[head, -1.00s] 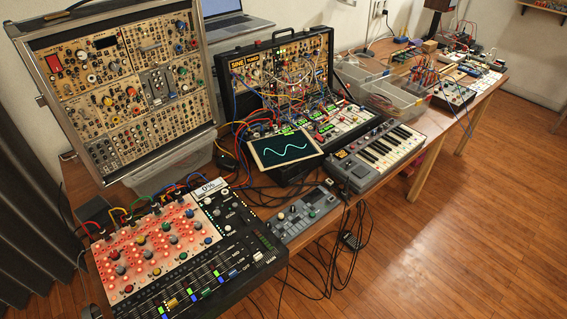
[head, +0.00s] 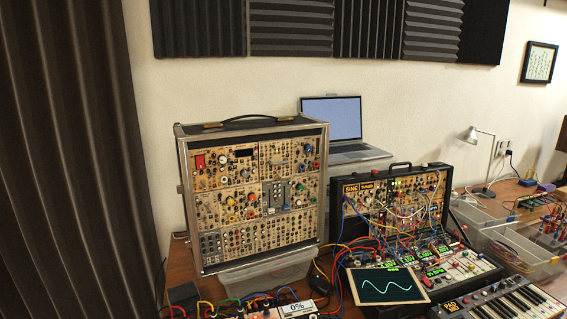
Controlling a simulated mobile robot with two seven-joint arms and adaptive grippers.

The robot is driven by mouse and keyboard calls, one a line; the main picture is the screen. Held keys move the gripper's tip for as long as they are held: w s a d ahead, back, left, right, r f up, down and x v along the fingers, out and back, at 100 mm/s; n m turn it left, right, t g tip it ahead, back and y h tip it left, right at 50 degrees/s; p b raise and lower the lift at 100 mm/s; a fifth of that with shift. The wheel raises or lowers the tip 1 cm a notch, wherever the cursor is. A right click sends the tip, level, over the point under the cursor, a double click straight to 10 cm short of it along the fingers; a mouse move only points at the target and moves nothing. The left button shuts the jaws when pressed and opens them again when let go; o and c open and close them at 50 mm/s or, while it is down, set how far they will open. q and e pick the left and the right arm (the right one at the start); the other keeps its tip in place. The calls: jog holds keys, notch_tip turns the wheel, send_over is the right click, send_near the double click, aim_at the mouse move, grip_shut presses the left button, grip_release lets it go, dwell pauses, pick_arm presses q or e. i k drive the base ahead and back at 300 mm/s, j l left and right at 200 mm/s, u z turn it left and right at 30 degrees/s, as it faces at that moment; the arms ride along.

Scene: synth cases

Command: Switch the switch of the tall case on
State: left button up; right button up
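The tall case (head: 322,215) stands upright on the left part of the table, on a clear plastic bin (head: 268,272). Its front is packed with beige panels of knobs and jacks, and a black handle is on top. A red switch (head: 199,162) sits at the upper left of its front. Which way the switch is set is too small to tell. A dark display beside the switch shows no lit digits. Neither of my grippers is in the head view.
A smaller black case with patch cables (head: 395,205) stands to the right, with a laptop (head: 332,122) behind. A tablet with a sine wave (head: 388,286), a keyboard (head: 500,305) and a mixer with a 0% display (head: 297,307) crowd the front. A dark curtain (head: 70,160) hangs at left.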

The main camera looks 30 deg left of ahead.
aim_at(200, 159)
jog(key=j+u, duration=0.15)
jog(key=u, duration=0.2)
jog(key=j+u, duration=0.1)
jog(key=u, duration=0.3)
jog(key=j+u, duration=0.1)
jog(key=u, duration=0.25)
jog(key=i, duration=0.05)
